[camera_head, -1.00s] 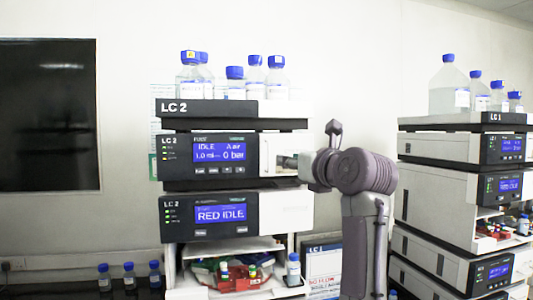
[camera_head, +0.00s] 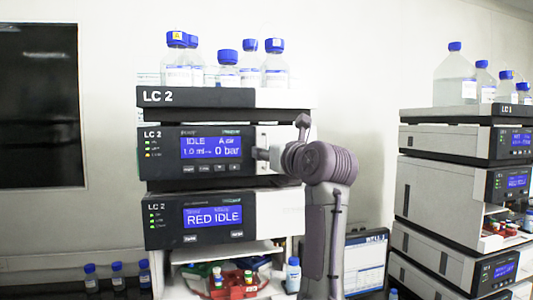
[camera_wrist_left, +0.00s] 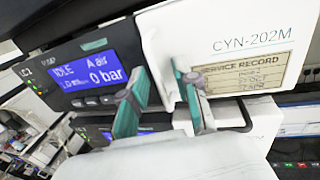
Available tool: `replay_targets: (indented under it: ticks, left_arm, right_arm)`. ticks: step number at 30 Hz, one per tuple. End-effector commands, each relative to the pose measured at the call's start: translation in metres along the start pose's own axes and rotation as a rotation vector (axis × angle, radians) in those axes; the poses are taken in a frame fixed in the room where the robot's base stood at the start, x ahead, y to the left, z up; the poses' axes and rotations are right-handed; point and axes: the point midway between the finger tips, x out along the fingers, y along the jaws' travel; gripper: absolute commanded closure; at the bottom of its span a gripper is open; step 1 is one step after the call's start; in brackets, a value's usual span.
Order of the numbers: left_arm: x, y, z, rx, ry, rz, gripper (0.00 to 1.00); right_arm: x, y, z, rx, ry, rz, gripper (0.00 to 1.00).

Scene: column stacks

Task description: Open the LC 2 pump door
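The LC 2 pump (camera_head: 160,152) is the upper module of the near stack, with a blue display reading IDLE and 0 bar. In the left wrist view this white door (camera_wrist_left: 240,30) carries the label CYN-202M and a service record, beside the dark display panel. The right gripper is not in view.
A RED IDLE module (camera_head: 155,225) sits below the pump, above an open bay with vials. Blue-capped bottles (camera_head: 275,65) stand on the top tray (camera_head: 185,97). A second stack, LC 1 (camera_head: 445,115), stands at the right. A monitor (camera_head: 365,265) is behind my arm.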

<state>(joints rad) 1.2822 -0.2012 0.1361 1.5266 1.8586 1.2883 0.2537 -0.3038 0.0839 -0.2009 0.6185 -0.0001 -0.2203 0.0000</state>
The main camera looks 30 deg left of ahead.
Motion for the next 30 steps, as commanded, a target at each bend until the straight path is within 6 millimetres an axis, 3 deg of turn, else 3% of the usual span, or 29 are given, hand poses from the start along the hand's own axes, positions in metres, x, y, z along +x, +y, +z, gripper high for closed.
replay_targets:
  ticks: [1,5,30]
  left_arm:
    - [0.0001,0.0,-0.0001,0.0,0.0,0.0,0.8]
    - [0.0,0.0001,0.0,0.0,0.0,0.0,1.0]
    - [0.0,0.0008,-0.0013,0.0,0.003,0.0,1.0]
  right_arm:
    - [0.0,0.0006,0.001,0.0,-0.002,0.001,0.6]
    - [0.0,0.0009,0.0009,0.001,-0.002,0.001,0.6]
    - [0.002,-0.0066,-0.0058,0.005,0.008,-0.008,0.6]
